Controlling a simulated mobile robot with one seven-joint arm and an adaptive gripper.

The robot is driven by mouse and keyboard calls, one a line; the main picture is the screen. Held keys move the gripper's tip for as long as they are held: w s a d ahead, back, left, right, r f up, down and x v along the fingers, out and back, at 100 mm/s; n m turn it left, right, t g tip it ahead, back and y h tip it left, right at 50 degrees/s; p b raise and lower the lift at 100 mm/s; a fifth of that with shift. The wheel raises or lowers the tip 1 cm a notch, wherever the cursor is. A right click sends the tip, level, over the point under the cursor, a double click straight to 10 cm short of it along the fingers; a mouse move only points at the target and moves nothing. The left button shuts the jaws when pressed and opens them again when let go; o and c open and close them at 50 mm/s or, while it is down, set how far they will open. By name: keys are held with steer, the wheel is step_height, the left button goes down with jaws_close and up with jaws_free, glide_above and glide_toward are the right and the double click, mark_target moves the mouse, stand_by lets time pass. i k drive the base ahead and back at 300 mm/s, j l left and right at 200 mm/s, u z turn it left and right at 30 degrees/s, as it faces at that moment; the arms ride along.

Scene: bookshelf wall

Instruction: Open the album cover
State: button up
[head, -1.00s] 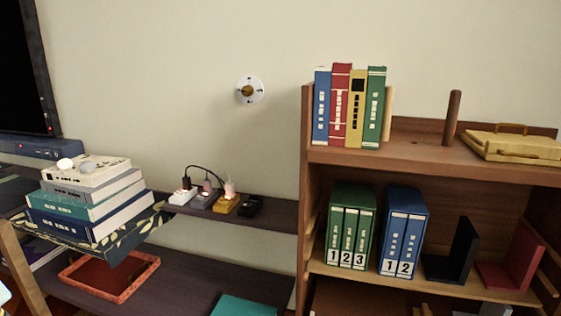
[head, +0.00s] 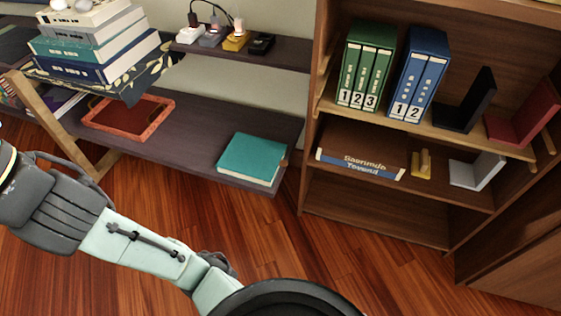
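A teal closed book that looks like the album (head: 252,158) lies flat near the right end of the low dark shelf. Its cover is down, pale page edges show along its front, and a small brown tab sits at its right side. My arm reaches from the bottom middle to the left edge, well left of and in front of the album. My gripper is outside the picture, so its fingers are hidden.
A red-orange tray (head: 164,104) lies left of the album on the same dark shelf (head: 205,125). A wooden bookcase (head: 309,130) with green binders (head: 366,62) rises on the right. Wooden floor in front is clear.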

mark_target(258, 158)
steer(key=l+u, duration=0.1)
steer(key=l, duration=1.2)
steer(key=i, duration=0.5)
